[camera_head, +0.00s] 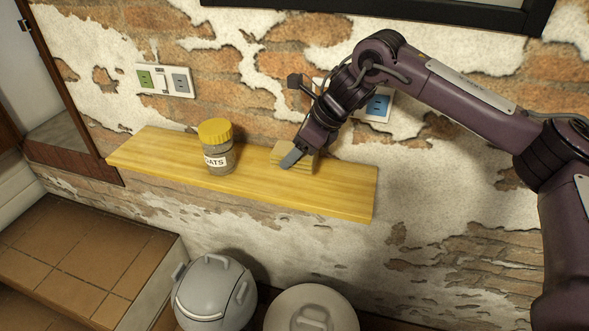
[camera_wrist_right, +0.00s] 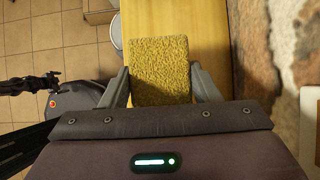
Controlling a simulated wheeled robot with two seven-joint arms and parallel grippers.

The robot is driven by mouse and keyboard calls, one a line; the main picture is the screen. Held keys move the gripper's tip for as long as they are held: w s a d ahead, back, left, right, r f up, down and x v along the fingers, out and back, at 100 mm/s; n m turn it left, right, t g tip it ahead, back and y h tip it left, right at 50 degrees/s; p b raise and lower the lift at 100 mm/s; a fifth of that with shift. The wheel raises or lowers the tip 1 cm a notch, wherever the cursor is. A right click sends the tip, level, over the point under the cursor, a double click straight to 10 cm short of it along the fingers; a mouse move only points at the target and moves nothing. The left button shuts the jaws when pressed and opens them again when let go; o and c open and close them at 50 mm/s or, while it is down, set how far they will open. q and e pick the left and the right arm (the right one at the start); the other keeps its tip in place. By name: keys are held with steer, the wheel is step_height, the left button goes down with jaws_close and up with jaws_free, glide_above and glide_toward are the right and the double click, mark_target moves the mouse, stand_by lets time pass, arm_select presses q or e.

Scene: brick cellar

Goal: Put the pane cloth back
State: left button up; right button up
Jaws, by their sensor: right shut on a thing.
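The pane cloth (camera_wrist_right: 160,70) is a yellow, rough-textured rectangular pad. In the right wrist view it sits between the two grey fingers of my right gripper (camera_wrist_right: 163,90), which is shut on it. In the head view the cloth (camera_head: 306,161) shows as a small tan block at the wooden shelf (camera_head: 345,198), partly hidden by my right gripper (camera_head: 291,158). I cannot tell whether it touches the shelf top. My left gripper is not seen in the head view; dark parts at the left of the right wrist view do not show one clearly.
A jar of oats (camera_head: 217,150) with a yellow lid stands on the shelf left of the cloth. Sockets (camera_head: 166,80) are on the brick wall behind. Below the shelf are a grey round container (camera_head: 214,295) and a pale lid (camera_head: 311,310).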

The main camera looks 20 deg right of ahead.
mark_target(294, 182)
step_height(294, 182, down, 6)
steer(key=shift+r, duration=0.1)
steer(key=o, duration=0.9)
steer(key=v, duration=1.2)
